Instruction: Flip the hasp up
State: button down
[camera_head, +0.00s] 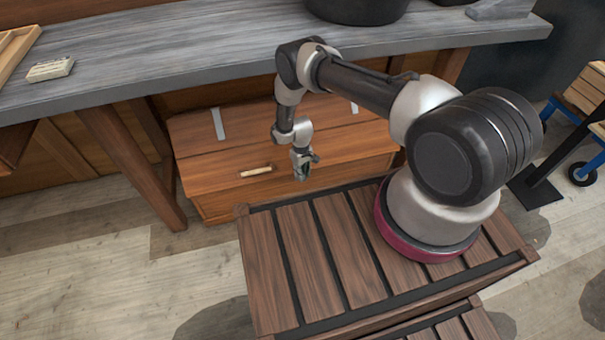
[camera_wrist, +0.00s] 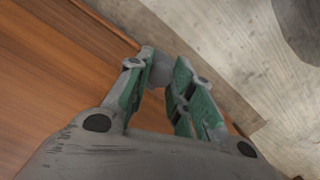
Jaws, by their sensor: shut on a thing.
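A wooden chest (camera_head: 205,172) stands under the workbench, with its lid down. My gripper (camera_head: 301,170) is at the chest's front side, right of the light handle, pointing down. In the wrist view, my gripper (camera_wrist: 160,72) has its green-padded fingers closed around a small grey metal piece, which looks like the hasp (camera_wrist: 160,66), at the chest's edge. In the head view the hasp is hidden behind the gripper, and its exact angle cannot be told.
A light handle (camera_head: 256,171) lies on the chest left of my gripper. A grey workbench (camera_head: 170,60) overhangs the chest's back, with a dark pot (camera_head: 357,8) on top. Its wooden leg (camera_head: 135,165) stands at the chest's left. Plank floor (camera_head: 100,270) is clear at left.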

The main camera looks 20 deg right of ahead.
jog(key=shift+w+r+g, duration=0.3)
jog(key=shift+w+g, duration=0.25)
jog(key=shift+g, duration=0.45)
jog(key=c, duration=1.2)
grip_release()
jog(key=shift+s, duration=0.15)
